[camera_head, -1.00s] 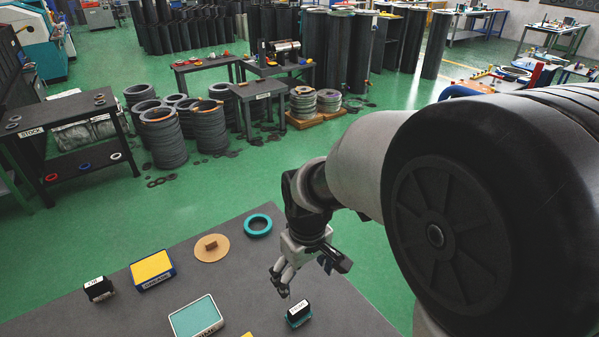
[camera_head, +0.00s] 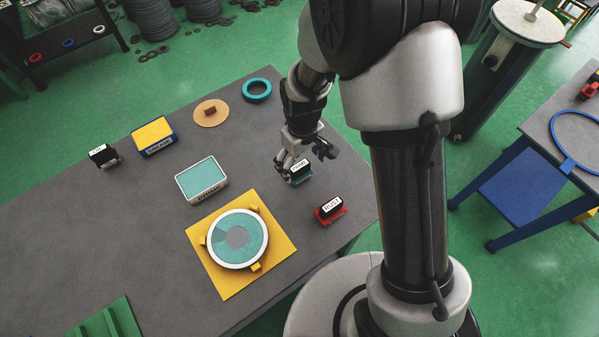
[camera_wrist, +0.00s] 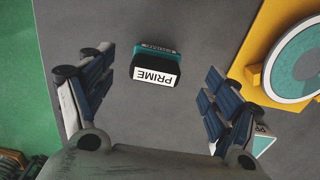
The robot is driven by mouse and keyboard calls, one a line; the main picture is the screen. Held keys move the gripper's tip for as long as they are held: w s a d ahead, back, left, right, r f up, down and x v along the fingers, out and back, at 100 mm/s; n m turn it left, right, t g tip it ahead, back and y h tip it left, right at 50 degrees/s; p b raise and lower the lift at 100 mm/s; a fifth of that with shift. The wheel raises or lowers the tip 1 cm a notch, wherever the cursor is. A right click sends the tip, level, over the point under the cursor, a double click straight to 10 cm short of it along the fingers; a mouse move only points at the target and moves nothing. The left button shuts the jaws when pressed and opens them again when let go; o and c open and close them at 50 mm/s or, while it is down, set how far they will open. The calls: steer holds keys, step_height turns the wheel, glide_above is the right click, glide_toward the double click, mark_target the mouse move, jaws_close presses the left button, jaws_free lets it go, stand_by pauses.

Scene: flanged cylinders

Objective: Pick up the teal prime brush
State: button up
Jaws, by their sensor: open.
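The teal prime brush (camera_head: 300,170) stands on the grey table near its right edge, with a black top and a white label reading PRIME. In the wrist view the brush (camera_wrist: 155,70) lies ahead of and between my fingers, with its teal base showing along the far side. My gripper (camera_head: 291,166) is just above and beside the brush in the head view and partly covers it. In the wrist view my gripper (camera_wrist: 155,100) is open and empty, with a finger well to each side of the brush and clear of it.
A red brush (camera_head: 330,209) labelled DUST stands nearby. A yellow plate (camera_head: 219,281) with a round teal-topped disc and a teal PRIME pad (camera_head: 202,179) lie left. A GREASE pad (camera_head: 153,136), a black brush (camera_head: 103,155) and a teal ring (camera_head: 257,90) are farther off.

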mark_target(301, 168)
steer(key=f, duration=0.1)
steer(key=f+b, duration=0.1)
steer(key=f, duration=0.3)
steer(key=shift+w+f+b, duration=0.2)
steer(key=shift+w+b, duration=0.15)
steer(key=shift+r, duration=0.1)
steer(key=shift+c, duration=0.4)
steer(key=c, duration=1.3)
step_height(301, 168, up, 20)
steer(key=p, duration=0.5)
